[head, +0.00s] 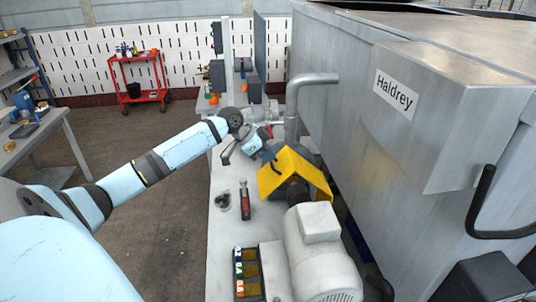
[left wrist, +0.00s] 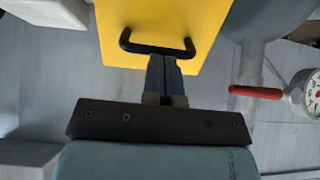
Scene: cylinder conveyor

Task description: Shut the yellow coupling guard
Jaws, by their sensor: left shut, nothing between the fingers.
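The yellow coupling guard (head: 294,170) stands over the coupling between the grey motor and the pipework, its two sloping faces forming a peak in the head view. Dark coupling parts (head: 296,192) show beneath its near edge. My left gripper (head: 268,157) is at the guard's left far side. In the left wrist view the guard (left wrist: 205,25) fills the top middle, with a black handle (left wrist: 157,48) on its face. My left gripper's fingers (left wrist: 165,62) are together and empty, their tips at the handle; I cannot tell whether they touch it. My right gripper is not in view.
A grey motor (head: 321,255) stands in front of the guard. A red-handled tool (head: 245,200) and small bins (head: 247,270) lie on the bench. A large metal housing (head: 430,110) closes off the right. A red-handled valve and gauge (left wrist: 305,90) sit right of the gripper.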

